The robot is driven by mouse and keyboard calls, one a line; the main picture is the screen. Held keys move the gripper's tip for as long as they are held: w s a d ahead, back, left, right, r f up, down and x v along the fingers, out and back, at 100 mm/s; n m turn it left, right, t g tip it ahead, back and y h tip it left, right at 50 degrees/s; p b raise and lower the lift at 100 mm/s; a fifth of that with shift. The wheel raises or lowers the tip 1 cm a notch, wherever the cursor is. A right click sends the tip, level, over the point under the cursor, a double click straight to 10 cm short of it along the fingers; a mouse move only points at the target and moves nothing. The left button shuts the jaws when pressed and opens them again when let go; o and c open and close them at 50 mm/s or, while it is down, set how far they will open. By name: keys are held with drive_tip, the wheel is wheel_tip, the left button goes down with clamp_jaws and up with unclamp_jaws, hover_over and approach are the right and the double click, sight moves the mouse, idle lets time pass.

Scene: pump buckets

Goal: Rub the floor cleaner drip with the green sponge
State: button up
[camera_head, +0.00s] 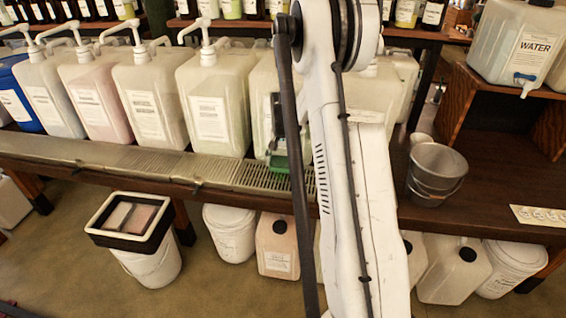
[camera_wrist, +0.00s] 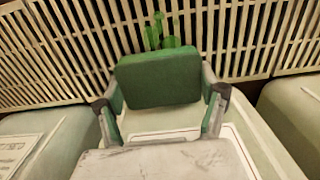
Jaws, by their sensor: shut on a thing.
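My gripper (camera_wrist: 160,84) is shut on the green sponge (camera_wrist: 158,70), a block held between the two fingers in the wrist view. Green drip marks (camera_wrist: 160,30) show on the slatted grate (camera_wrist: 60,35) just beyond the sponge's upper edge. The sponge covers part of the view there, so I cannot tell whether it touches the grate or the drip. In the head view the sponge (camera_head: 279,162) is a small green patch at the metal drip tray (camera_head: 130,165), in front of the jugs. My arm hides part of this area, and I cannot make out the drip there.
White pump jugs (camera_head: 212,105) stand in a row behind the tray. A grey metal bucket (camera_head: 436,175) stands on the bench at the right. A water container (camera_head: 515,45) sits on a wooden stand. A white bin (camera_head: 150,262) and several containers stand below the bench.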

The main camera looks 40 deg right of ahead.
sight(279, 185)
drive_tip(key=shift+f+b, duration=0.3)
drive_tip(key=shift+f, duration=0.1)
drive_tip(key=shift+s+a+b, duration=0.25)
drive_tip(key=shift+s+a, duration=0.4)
drive_tip(key=shift+a, duration=0.2)
drive_tip(key=shift+s+a+b, duration=0.25)
drive_tip(key=shift+s+a, duration=0.35)
drive_tip(key=shift+a, duration=0.2)
drive_tip(key=shift+s+a+f+b, duration=0.1)
drive_tip(key=shift+s+a+b, duration=0.3)
drive_tip(key=shift+s+a, duration=0.35)
drive_tip(key=shift+s+a+b, duration=0.35)
drive_tip(key=shift+s+a, duration=0.15)
drive_tip(key=shift+a, duration=0.35)
drive_tip(key=shift+w+d, duration=0.1)
drive_tip(key=shift+w+d+r+b, duration=0.1)
drive_tip(key=shift+w+d+b, duration=0.05)
drive_tip(key=shift+w+d, duration=0.55)
drive_tip(key=shift+w+d+r+b, duration=0.15)
drive_tip(key=shift+w+d, duration=0.35)
drive_tip(key=shift+d, duration=0.4)
drive_tip(key=shift+w+d+f+b, duration=0.1)
drive_tip(key=shift+w+d+b, duration=0.1)
drive_tip(key=shift+w+d, duration=0.5)
drive_tip(key=shift+w+d+f+b, duration=0.1)
drive_tip(key=shift+w+d+b, duration=0.1)
drive_tip(key=shift+w+d, duration=0.5)
drive_tip(key=shift+s+d, duration=0.15)
drive_tip(key=shift+s, duration=0.05)
